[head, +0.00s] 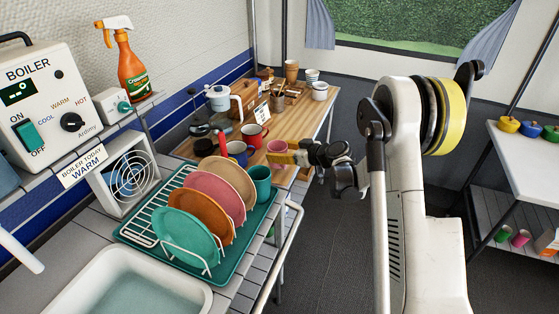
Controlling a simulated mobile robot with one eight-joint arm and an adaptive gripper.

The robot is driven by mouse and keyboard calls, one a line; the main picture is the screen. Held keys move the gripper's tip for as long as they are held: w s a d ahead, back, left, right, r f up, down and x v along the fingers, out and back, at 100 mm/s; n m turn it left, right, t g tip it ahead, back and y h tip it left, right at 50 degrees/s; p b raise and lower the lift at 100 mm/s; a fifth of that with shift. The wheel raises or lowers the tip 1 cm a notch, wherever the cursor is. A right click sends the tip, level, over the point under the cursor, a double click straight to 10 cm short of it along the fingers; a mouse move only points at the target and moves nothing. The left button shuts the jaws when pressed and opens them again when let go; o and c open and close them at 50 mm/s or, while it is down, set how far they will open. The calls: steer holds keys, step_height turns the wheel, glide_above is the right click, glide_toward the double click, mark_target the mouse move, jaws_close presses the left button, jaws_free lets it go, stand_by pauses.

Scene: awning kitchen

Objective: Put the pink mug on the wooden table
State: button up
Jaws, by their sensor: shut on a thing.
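The pink mug (277,146) is at the near part of the wooden table (316,103) in the head view. The fingers hide the mug's lower part. The mug appears over the tabletop near its front edge, but I cannot tell whether its base touches the wood.
A red mug (255,135) and a blue mug (238,152) stand left of the pink mug. A dish rack (144,230) with several plates and a teal mug (259,184) is nearer. A wooden caddy, pot and cups crowd the table's back.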

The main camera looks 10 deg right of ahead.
step_height(320, 180, down, 3)
steer(key=shift+f+b, duration=0.1)
steer(key=shift+b, duration=0.55)
steer(key=shift+r, duration=0.2)
steer(key=shift+f, duration=0.15)
steer(key=o, duration=1.2)
